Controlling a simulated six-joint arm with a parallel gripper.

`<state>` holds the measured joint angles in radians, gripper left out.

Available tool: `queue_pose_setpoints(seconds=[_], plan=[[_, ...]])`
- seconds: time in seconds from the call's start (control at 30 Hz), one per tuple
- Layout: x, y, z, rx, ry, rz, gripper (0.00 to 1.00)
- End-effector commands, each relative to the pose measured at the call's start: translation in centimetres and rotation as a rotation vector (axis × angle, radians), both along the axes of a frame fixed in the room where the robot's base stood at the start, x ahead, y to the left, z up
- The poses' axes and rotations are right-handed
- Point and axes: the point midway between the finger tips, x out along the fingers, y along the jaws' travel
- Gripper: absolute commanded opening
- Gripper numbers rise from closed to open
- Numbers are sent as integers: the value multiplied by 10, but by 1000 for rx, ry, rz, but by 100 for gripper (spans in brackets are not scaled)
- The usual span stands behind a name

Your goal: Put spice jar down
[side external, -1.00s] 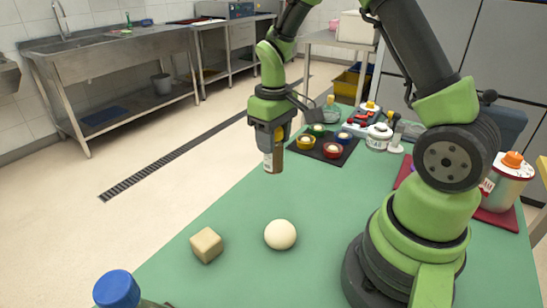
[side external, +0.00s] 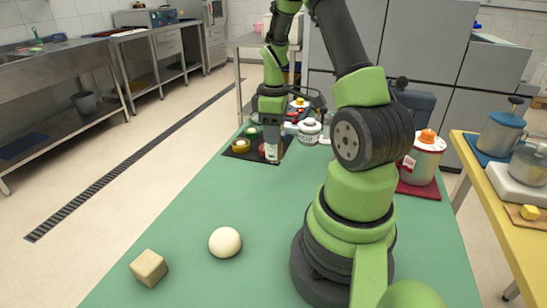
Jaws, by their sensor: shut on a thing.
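My gripper (side external: 272,137) is over the far part of the green table, pointing down. It is shut on the spice jar (side external: 273,152), a small brownish jar with a pale label, held upright below the fingers. In the picture the jar overlaps the right part of a dark mat (side external: 236,155) with small coloured bowls on it. I cannot tell whether the jar's base touches anything. The fingers hide the jar's top.
A pale ball (side external: 225,242) and a beige cube (side external: 149,267) lie on the near part of the green table (side external: 190,215). A white pot (side external: 309,130) stands right of the jar. A canister with an orange knob (side external: 425,155) stands on a red mat. The table's middle is clear.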

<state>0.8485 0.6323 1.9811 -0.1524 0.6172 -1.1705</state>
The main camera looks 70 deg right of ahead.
Motion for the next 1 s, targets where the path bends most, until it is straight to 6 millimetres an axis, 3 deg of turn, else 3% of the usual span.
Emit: queue_pose_setpoints(seconds=[0.4,0.8,0.83,0.93,1.0], plan=[[0,1,-53,2,1,-1,18],[1,0,-58,0,0,-2,18],[1,0,-59,-1,-1,-2,47],[1,0,-58,-1,-1,-2,70],[1,0,-58,-1,-1,-2,70]])
